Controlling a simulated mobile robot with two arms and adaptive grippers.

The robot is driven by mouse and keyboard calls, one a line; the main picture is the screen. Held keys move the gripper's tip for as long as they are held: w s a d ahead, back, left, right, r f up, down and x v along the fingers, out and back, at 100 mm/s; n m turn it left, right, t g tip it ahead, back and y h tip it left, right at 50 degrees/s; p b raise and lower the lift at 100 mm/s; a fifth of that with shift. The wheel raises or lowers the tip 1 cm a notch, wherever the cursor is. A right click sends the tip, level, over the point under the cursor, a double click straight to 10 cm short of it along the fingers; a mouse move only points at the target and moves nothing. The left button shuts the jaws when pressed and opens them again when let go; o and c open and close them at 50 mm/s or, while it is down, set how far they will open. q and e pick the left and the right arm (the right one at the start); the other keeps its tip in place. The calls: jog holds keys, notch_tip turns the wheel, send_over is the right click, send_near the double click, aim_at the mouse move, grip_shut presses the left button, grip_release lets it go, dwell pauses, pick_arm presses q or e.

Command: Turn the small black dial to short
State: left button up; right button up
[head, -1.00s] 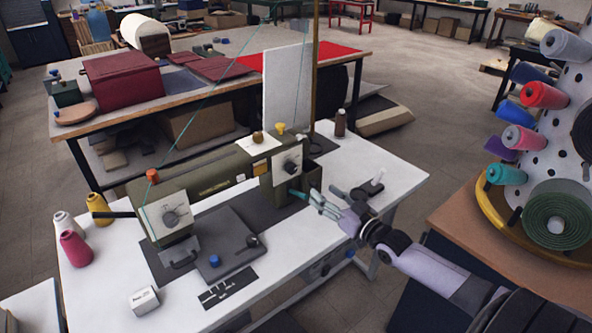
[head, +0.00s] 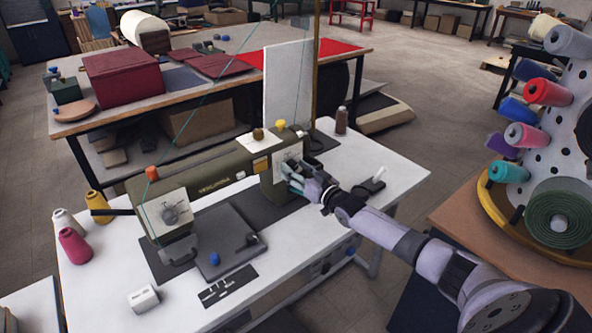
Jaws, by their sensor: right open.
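The olive-green sewing machine (head: 215,180) stands on the white table. A white plate (head: 284,156) is on its right end; a small dark dial showed there earlier and is now mostly hidden behind my right gripper. My right gripper (head: 290,177) is open, with its fingertips close in front of that plate; I cannot tell whether they touch the dial. Another white plate with a grey dial (head: 170,213) is on the machine's left end. A black knob (head: 252,239) sits on the dark base. The dial markings are too small to read. My left gripper is not in view.
Pink (head: 74,246), white and yellow thread cones stand at the table's left. A small white box (head: 143,299) lies at the front. A brown spool (head: 341,120) stands behind. The white tabletop (head: 395,170) is mostly clear right of the machine.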

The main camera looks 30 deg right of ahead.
jog(key=shift+w, duration=0.1)
jog(key=shift+c, duration=0.2)
jog(key=c, duration=1.1)
